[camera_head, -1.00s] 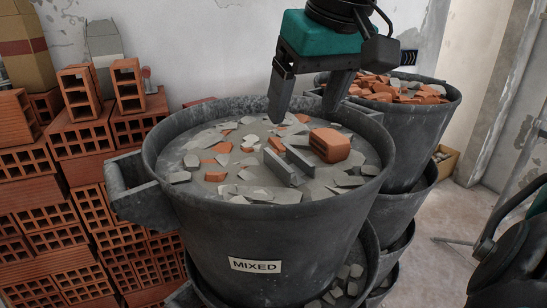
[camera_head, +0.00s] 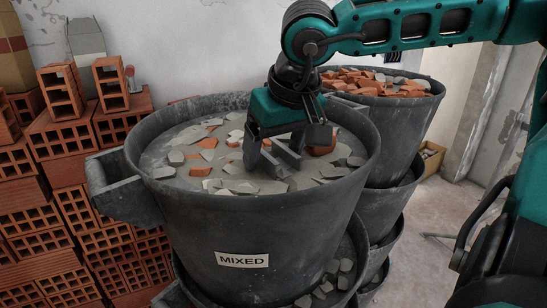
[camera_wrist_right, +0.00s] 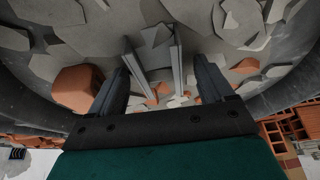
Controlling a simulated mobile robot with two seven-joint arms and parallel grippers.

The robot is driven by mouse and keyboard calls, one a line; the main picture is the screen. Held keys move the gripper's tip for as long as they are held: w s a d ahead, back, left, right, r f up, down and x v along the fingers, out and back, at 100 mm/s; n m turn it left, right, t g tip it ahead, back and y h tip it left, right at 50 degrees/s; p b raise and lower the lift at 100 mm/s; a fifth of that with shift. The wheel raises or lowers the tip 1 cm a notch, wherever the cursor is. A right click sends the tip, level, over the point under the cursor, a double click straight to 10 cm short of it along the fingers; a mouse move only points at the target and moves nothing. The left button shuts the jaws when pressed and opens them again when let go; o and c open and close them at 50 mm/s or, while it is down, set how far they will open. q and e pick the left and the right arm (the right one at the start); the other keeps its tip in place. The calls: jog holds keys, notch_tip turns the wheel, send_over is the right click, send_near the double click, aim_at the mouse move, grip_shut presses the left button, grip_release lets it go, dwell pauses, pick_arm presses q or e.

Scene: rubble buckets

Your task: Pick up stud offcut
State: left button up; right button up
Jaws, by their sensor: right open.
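The stud offcut (camera_head: 270,165) is a grey channel-shaped metal piece lying on the rubble in the bucket marked MIXED (camera_head: 240,235). In the right wrist view its two upright flanges (camera_wrist_right: 176,62) stand between the fingers. My right gripper (camera_head: 275,157) reaches down into the bucket from above, fingers pointing at the rubble. It is open, with one finger (camera_wrist_right: 162,72) on each side of the offcut and gaps showing beside the flanges. The gripper partly hides the offcut in the head view. My left gripper is not in view.
A broken orange brick (camera_head: 322,146) lies close to the right gripper's finger. Grey and orange shards surround the offcut, and the bucket's rim (camera_head: 375,140) encircles them. A second bucket (camera_head: 410,125) of orange rubble stands behind right. Stacked hollow bricks (camera_head: 70,135) stand left.

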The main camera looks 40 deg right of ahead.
jog(key=shift+c, duration=0.4)
jog(key=c, duration=1.1)
jog(key=shift+r, duration=0.15)
